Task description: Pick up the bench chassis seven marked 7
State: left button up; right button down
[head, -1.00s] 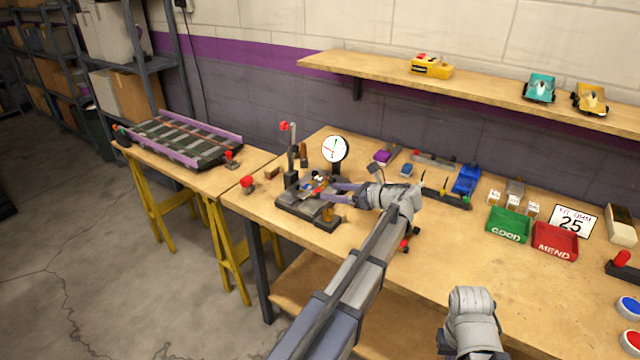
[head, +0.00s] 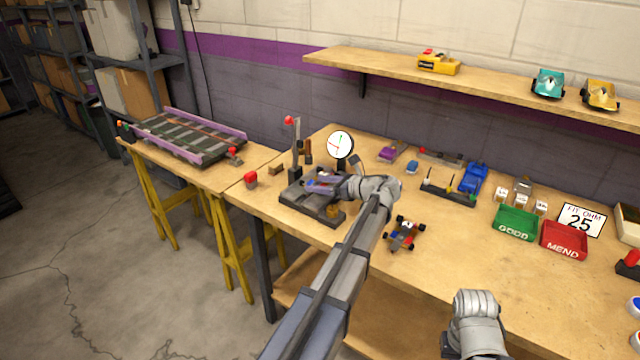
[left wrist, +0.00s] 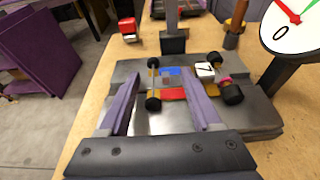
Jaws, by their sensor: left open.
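A small chassis (left wrist: 172,93) lies on the dark grey bench fixture (left wrist: 255,115). It has black wheels, blue and red parts and a white block with a dark mark, possibly a 7. My left gripper (left wrist: 160,100) is open, its purple fingers pointing at the chassis, one on its left and one reaching its near middle. No grip shows. In the head view the left gripper (head: 318,184) is over the fixture (head: 328,212), and its fingers and wrist largely hide the chassis. My right gripper is not visible; only a grey part of my right arm shows.
A dial gauge (head: 341,144) and a red-topped lever (head: 294,145) stand by the fixture. Another red chassis (head: 404,233) lies on the bench to the right. Green (head: 515,224) and red (head: 564,240) trays are farther right. The front middle of the bench is clear.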

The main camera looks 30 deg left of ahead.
pick_arm(q)
grip_shut()
dwell(0.5)
